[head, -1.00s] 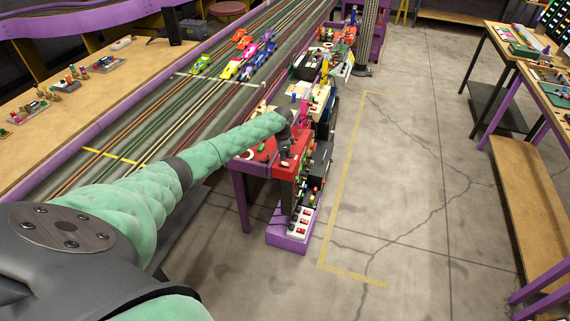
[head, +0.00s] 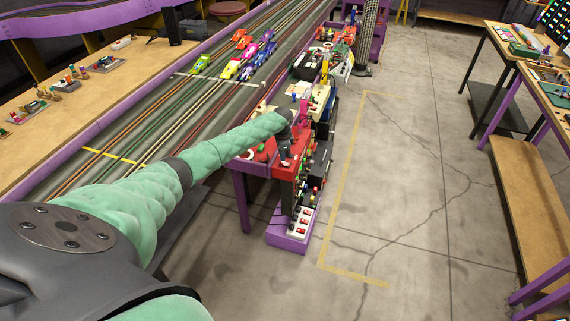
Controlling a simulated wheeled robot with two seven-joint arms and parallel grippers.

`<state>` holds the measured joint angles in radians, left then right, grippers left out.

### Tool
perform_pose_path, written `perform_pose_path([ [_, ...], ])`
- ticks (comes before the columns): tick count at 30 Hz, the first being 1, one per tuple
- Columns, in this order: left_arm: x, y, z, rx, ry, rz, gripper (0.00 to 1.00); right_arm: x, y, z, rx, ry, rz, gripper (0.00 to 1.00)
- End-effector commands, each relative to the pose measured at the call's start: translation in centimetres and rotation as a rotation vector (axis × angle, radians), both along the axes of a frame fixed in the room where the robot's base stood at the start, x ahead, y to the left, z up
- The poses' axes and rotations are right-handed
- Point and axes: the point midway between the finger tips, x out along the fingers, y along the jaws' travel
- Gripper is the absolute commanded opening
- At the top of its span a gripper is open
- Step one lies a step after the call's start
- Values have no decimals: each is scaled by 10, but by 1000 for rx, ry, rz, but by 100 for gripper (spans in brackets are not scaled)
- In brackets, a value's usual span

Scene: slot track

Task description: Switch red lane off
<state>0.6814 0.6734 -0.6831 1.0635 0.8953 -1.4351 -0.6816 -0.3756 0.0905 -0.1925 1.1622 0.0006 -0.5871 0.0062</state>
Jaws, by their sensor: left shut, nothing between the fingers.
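A red control box (head: 291,163) sits at the near end of the row of lane stations along the track's right edge. My left gripper (head: 286,161) points down at this red box, shut and empty. The fingertips are small and partly lost against the box, so I cannot tell whether they touch it. The switch on the red box is not clear from here. Below it, a white strip with red switches (head: 302,220) stands on a purple base (head: 288,243). My right gripper is not in view.
A cream box (head: 321,98) and other control boxes line the track beyond the red one. Several toy cars (head: 238,67) stand on the slot track (head: 150,140). Open concrete floor (head: 420,190) lies to the right, with workbenches at the far right.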

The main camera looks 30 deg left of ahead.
Motion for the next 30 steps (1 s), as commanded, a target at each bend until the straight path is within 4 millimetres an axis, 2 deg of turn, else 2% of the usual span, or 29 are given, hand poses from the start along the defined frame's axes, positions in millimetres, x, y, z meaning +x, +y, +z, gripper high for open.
perform_pose_path([
  [30, 0, 0, -13, 0, 0, 0, 0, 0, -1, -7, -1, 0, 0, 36],
])
